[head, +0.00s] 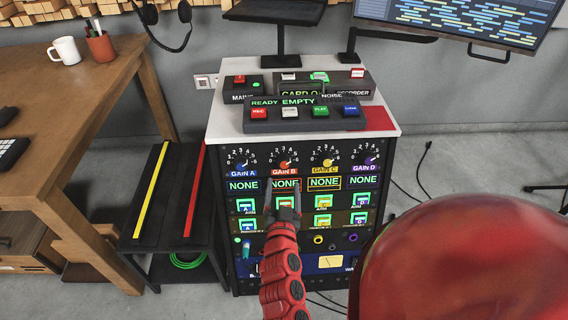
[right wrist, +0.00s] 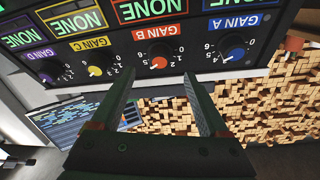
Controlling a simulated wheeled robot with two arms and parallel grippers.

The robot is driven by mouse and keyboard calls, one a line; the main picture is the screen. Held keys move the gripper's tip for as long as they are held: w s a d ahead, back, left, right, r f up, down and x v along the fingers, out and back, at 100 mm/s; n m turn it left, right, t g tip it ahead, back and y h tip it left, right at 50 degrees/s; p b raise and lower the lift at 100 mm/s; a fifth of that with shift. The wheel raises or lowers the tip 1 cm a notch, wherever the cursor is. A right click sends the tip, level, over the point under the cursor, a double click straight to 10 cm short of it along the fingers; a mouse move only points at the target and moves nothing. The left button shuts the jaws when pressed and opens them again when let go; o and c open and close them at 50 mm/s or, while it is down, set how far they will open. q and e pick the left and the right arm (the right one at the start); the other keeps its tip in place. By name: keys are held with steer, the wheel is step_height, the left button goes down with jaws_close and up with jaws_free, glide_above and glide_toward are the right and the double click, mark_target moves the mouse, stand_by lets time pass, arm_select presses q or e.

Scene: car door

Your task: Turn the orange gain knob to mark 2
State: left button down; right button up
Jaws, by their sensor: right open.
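The orange gain knob (head: 284,162) is under the scale on the GAIN B panel, second from the left on the rack front. In the right wrist view, the orange knob (right wrist: 159,63) shows upside down with the GAIN B label above it. My right gripper (head: 283,188) is in front of the rack, just below the knob in the head view. In the right wrist view, my right gripper (right wrist: 162,78) is open, with its fingers apart on either side of the knob's line of view. Contact is not visible. The knob's exact pointer setting is too small to read. My left gripper is out of view.
A blue knob (head: 242,163), a yellow knob (head: 328,162) and a purple knob (head: 369,162) flank the orange one. NONE displays and lit buttons lie below. A control box (head: 304,114) stands on the rack top. A wooden table (head: 75,110) is at the left.

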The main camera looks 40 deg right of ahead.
mark_target(284, 167)
steer(key=p+x, duration=0.1)
steer(key=x, duration=0.7)
steer(key=shift+r, duration=0.1)
jaws_close()
